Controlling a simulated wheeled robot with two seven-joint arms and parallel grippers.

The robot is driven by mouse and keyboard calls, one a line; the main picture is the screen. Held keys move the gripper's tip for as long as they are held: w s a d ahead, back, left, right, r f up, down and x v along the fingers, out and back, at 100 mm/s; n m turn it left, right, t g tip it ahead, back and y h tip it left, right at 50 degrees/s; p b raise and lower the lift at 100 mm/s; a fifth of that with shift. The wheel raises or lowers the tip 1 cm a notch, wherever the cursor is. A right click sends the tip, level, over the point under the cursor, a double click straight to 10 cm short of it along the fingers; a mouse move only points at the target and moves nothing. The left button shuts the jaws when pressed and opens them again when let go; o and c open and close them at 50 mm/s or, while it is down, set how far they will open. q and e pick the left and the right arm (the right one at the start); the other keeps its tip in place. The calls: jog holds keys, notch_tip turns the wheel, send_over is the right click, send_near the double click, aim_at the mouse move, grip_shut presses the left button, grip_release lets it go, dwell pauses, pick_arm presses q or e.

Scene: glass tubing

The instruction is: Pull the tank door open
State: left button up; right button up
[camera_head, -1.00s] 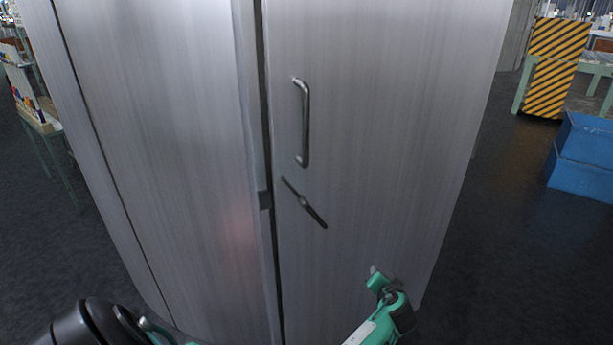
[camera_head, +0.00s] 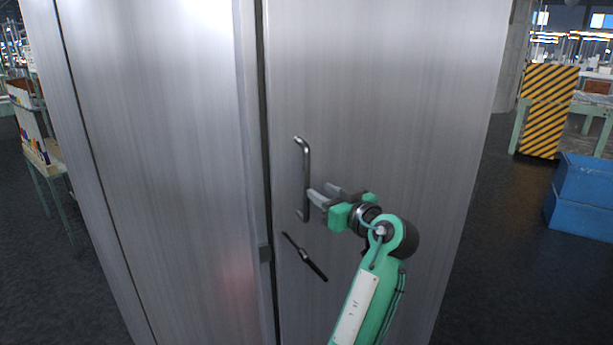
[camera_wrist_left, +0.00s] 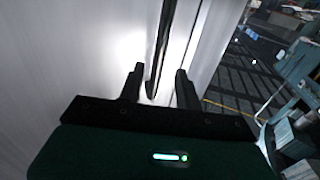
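The tank is a tall brushed-metal cabinet filling the middle of the head view. Its right-hand door (camera_head: 400,110) lies flat beside a dark vertical seam. A metal bar handle (camera_head: 303,165) stands upright on that door, and a thin slanted lever (camera_head: 305,257) sits below it. My left gripper (camera_head: 320,189), on a green arm, is at the lower half of the handle. In the left wrist view the fingers of the left gripper (camera_wrist_left: 158,84) are apart, with the handle (camera_wrist_left: 162,45) between them. I cannot tell whether either finger touches it. My right gripper is out of view.
Blue boxes (camera_head: 582,195) and a black-and-yellow striped panel (camera_head: 547,110) stand on the right. A green-legged table (camera_head: 58,195) stands on the left. Dark floor (camera_head: 500,270) is clear to the right of the tank.

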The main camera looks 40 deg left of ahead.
aim_at(309, 184)
pick_arm(q)
jog(key=p+x, duration=0.2)
jog(key=x, duration=0.4)
jog(key=shift+w+a+r, duration=0.1)
jog(key=shift+r, duration=0.05)
jog(key=shift+w+a, duration=0.15)
jog(key=shift+a, duration=0.4)
grip_shut()
